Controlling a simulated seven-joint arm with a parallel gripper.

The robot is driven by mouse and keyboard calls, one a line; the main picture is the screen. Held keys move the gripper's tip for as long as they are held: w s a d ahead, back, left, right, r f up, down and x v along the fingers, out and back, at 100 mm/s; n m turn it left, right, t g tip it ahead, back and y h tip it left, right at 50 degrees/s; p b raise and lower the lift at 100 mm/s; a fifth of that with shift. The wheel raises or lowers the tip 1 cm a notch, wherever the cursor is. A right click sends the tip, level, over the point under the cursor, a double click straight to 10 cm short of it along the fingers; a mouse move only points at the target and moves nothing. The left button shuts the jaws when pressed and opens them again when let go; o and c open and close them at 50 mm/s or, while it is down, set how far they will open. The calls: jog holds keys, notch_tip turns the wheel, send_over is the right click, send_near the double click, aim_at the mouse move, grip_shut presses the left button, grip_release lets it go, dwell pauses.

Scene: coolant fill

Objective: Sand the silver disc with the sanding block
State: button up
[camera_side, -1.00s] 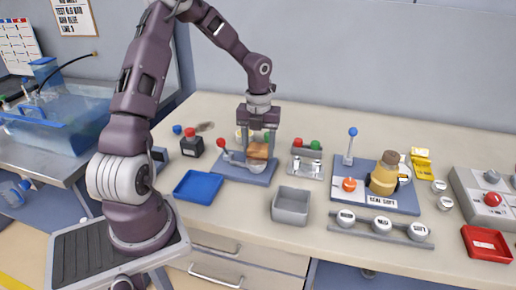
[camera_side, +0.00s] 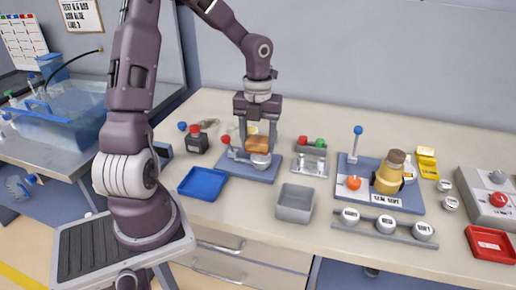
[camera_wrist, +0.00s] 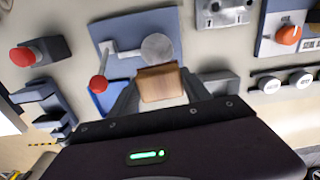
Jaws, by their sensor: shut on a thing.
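My gripper (camera_side: 258,142) is shut on the sanding block (camera_side: 257,144), a small tan-orange block. In the wrist view the block (camera_wrist: 160,84) sits between the two fingers. The silver disc (camera_side: 261,161) is on a blue-grey base plate (camera_side: 240,169), and it also shows as a round grey face in the wrist view (camera_wrist: 157,47). The block is just above the disc in the side view, and its edge lies close beside the disc in the wrist view. I cannot tell whether they touch.
A red-knobbed lever (camera_wrist: 98,83) stands on the same plate, left of the disc. A blue tray (camera_side: 203,184) and a grey bin (camera_side: 295,204) lie in front. A red-button box (camera_side: 197,139) is left, a metal switch bracket (camera_side: 310,166) right.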

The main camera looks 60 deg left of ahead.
jog(key=shift+r, duration=1.7)
